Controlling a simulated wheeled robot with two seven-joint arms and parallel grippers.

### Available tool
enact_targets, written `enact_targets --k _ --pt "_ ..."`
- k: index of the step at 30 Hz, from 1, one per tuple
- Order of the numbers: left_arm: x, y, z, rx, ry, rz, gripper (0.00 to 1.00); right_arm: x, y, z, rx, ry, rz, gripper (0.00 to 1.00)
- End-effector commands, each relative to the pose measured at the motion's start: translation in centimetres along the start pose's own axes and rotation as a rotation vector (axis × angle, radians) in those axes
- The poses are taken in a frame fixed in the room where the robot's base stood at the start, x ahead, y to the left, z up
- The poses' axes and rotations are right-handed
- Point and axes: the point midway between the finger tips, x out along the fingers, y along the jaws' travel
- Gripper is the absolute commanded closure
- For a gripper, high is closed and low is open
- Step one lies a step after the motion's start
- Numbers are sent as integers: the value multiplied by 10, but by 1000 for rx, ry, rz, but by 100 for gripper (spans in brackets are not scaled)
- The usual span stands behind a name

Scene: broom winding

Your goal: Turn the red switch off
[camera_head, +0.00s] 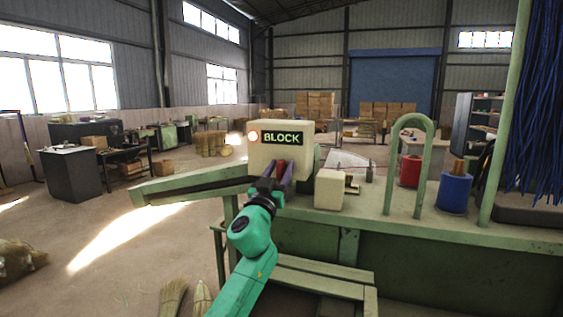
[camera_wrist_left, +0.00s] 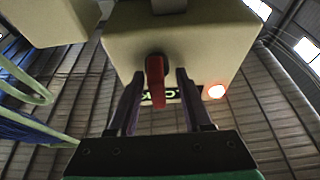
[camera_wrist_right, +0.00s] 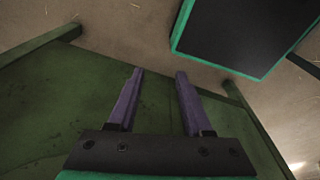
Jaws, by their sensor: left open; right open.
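The red switch (camera_head: 281,167) sits on the front of a cream box (camera_head: 259,155) with a green "BLOCK" sign (camera_head: 282,138) and a lit lamp (camera_head: 253,137). My left gripper (camera_head: 279,176) is open in front of the box, with the switch between its fingers. In the left wrist view the red switch (camera_wrist_left: 156,80) shows between the two open fingertips (camera_wrist_left: 157,76), with a gap on both sides. My right gripper shows only in its own wrist view (camera_wrist_right: 153,75), open and empty, near a green panel.
A smaller cream box (camera_head: 329,189) stands on the green bench (camera_head: 400,222) right of the switch box. A green arch (camera_head: 391,170), a red spool (camera_head: 410,171) and a blue spool (camera_head: 454,193) stand further right. Blue bristles (camera_head: 540,90) hang at the far right.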

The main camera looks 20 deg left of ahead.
Motion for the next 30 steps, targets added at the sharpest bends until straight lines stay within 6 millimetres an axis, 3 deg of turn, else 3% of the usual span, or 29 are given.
enact_targets --k 5,6,9,10,18,30 --pt "0 0 1 0 -1 1 50 -1 -1 30 -1 -49 -2 50" --pt "0 0 1 0 -1 1 54 -1 -1 35 -1 -57 -1 50" --pt "0 1 1 0 -1 1 92 -2 1 37 -2 -61 1 50" --pt "0 1 1 0 -1 1 100 -2 2 37 -2 -60 2 50" --pt "-1 0 4 1 -6 1 100 -1 5 25 -2 -41 6 50" --pt "0 1 5 103 -12 43 100 -10 6 24 -1 -40 9 50"
